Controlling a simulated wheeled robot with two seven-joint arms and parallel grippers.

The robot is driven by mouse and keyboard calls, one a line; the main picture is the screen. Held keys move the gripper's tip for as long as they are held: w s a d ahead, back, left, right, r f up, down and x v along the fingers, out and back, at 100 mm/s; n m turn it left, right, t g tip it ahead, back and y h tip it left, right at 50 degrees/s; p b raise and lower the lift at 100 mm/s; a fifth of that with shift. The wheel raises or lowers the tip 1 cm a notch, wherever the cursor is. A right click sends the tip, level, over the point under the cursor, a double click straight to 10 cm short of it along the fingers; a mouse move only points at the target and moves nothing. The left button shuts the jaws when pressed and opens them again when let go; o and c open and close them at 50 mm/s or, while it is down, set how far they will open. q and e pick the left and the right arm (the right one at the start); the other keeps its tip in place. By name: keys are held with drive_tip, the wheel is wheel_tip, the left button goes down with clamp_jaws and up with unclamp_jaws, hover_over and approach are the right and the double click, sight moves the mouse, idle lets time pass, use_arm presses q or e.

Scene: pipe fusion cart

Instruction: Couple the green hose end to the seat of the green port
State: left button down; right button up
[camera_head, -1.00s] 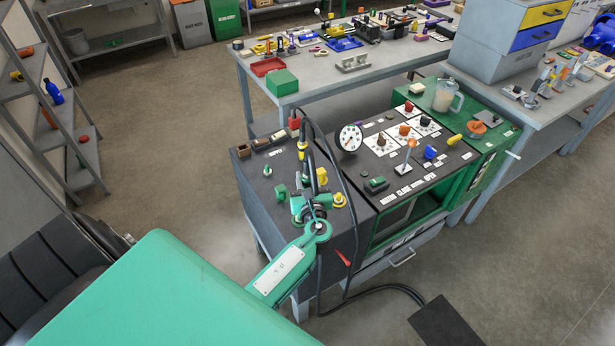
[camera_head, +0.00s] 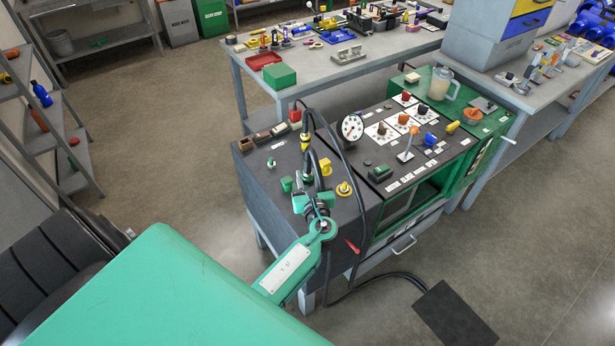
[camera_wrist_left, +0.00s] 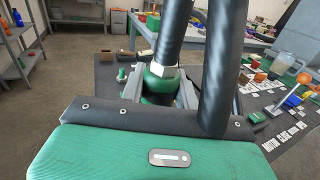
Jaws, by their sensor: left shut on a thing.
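My left gripper (camera_head: 314,203), on a teal arm, is over the near left part of the dark cart top. It is shut on the green hose end (camera_wrist_left: 160,83), which has a pale metal nut and a black hose rising from it. The wrist view shows the hose end roughly upright between the grey fingers. Its lower tip is hidden behind the gripper body. My right gripper is not in view.
A yellow round-based fitting (camera_head: 344,188) and a yellow block (camera_head: 325,167) stand close to the right of the gripper. The pressure gauge (camera_head: 352,128) and control panel lie further right. The cart's front left top is clear.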

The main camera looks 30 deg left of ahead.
use_arm(q)
drive_tip(key=shift+f+b, duration=0.6)
drive_tip(key=shift+f, duration=0.35)
wheel_tip(320, 180, down, 3)
drive_tip(key=shift+r+b, duration=0.1)
drive_tip(key=shift+b, duration=1)
drive_tip(key=shift+f, duration=0.2)
drive_tip(key=shift+f+b, duration=0.7)
drive_tip(key=shift+f, duration=0.3)
drive_tip(key=shift+f+b, duration=0.85)
drive_tip(key=shift+f, duration=0.25)
